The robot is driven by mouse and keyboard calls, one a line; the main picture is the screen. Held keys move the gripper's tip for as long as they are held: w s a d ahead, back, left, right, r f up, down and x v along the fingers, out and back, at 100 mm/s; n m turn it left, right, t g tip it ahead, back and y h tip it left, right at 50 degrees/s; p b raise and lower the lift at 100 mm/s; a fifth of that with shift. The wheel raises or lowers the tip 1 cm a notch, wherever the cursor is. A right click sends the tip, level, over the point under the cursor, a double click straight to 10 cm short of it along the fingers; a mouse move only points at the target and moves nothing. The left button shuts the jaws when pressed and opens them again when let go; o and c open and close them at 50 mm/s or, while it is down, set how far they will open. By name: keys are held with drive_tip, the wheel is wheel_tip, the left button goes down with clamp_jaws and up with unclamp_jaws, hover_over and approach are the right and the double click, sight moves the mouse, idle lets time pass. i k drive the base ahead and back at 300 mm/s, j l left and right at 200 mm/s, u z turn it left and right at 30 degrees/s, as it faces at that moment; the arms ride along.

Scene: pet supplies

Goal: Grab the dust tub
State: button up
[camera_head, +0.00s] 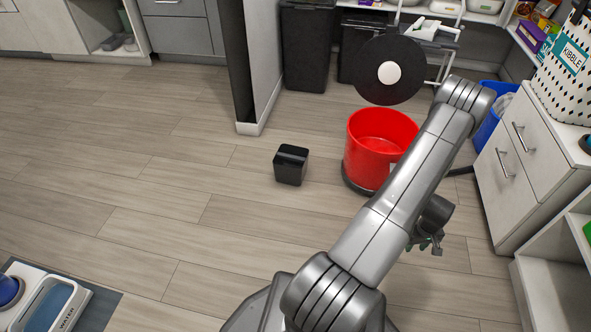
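A small black open-topped tub (290,168) stands upright on the floor near the middle of the view. A large red open tub (366,158) on a dark round base stands to its right. No label shows which one is the dust tub. My gripper (430,245) hangs low at the right, below and to the right of the red tub and apart from the black one. It is small and partly hidden by my arm, so I cannot tell whether it is open or holds anything. My arm covers the red tub's right side.
A black disc (388,55) with a pale centre shows above the red tub. A white drawer cabinet (530,150) stands at the right, with a blue bin (488,125) behind it. A grey wall end (262,60) stands behind the black tub.

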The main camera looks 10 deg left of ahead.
sight(290, 163)
drive_tip(key=i+u, duration=0.1)
drive_tip(key=u, duration=0.35)
drive_tip(key=i+u, duration=0.1)
drive_tip(key=u, duration=0.3)
drive_tip(key=l+u, duration=0.15)
drive_tip(key=u, duration=0.3)
drive_tip(key=i+l+u, duration=0.1)
drive_tip(key=u, duration=0.3)
drive_tip(key=i+l+u, duration=0.15)
drive_tip(key=l, duration=0.2)
drive_tip(key=i+l+u, duration=0.15)
drive_tip(key=l, duration=0.25)
drive_tip(key=l+u, duration=0.15)
drive_tip(key=l, duration=0.25)
drive_tip(key=i+l+u, duration=0.15)
drive_tip(key=l, duration=0.25)
